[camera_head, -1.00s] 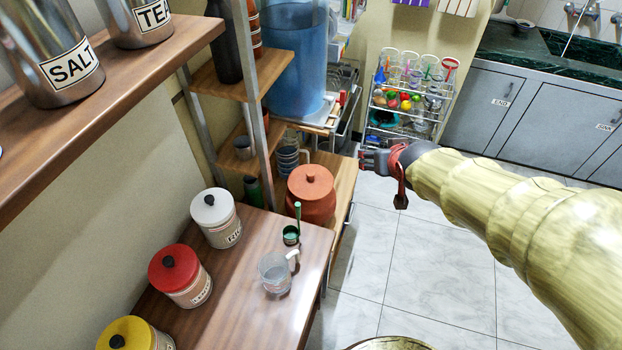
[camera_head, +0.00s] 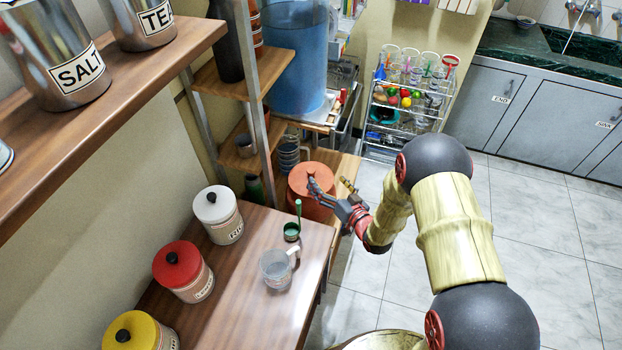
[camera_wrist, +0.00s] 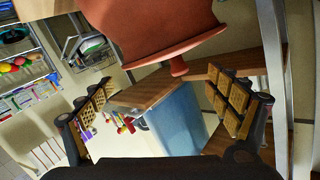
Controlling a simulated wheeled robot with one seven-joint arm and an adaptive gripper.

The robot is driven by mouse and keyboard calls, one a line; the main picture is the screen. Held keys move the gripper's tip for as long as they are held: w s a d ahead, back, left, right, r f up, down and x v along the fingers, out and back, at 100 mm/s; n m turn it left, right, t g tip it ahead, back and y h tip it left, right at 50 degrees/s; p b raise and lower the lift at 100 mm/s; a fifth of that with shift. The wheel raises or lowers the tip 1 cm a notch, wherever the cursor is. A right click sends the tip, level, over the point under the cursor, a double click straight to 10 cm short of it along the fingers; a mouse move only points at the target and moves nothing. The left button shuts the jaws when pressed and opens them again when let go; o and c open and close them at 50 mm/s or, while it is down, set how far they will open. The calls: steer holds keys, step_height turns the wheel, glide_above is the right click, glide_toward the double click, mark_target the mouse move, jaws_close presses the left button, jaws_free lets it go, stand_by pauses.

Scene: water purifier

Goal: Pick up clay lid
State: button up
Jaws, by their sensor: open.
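The orange-brown clay lid (camera_head: 303,172) sits on the clay pot (camera_head: 306,205) on the wooden surface beside the shelf post. In the wrist view the picture is upside down: the pot (camera_wrist: 140,12) hangs from the top, with the lid (camera_wrist: 150,52) and its small knob (camera_wrist: 178,68) pointing down. My gripper (camera_head: 331,187) is open and empty, at the right side of the lid in the head view. In the wrist view my gripper's padded fingers (camera_wrist: 160,82) are spread wide, with the knob beyond the gap between them. I see no contact with the lid.
A blue water container (camera_head: 297,65) stands behind the pot. A metal shelf post (camera_head: 257,100) rises at its left. A green ladle (camera_head: 292,230), a clear measuring cup (camera_head: 277,268) and a white-lidded jar (camera_head: 217,214) stand on the near counter. Tiled floor is open at right.

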mark_target(318, 173)
steer(key=b+x, duration=0.2)
steer(key=x, duration=0.4)
steer(key=shift+w, duration=0.25)
steer(key=shift+r, duration=0.1)
steer(key=shift+c, duration=1.1)
steer(key=c, duration=1)
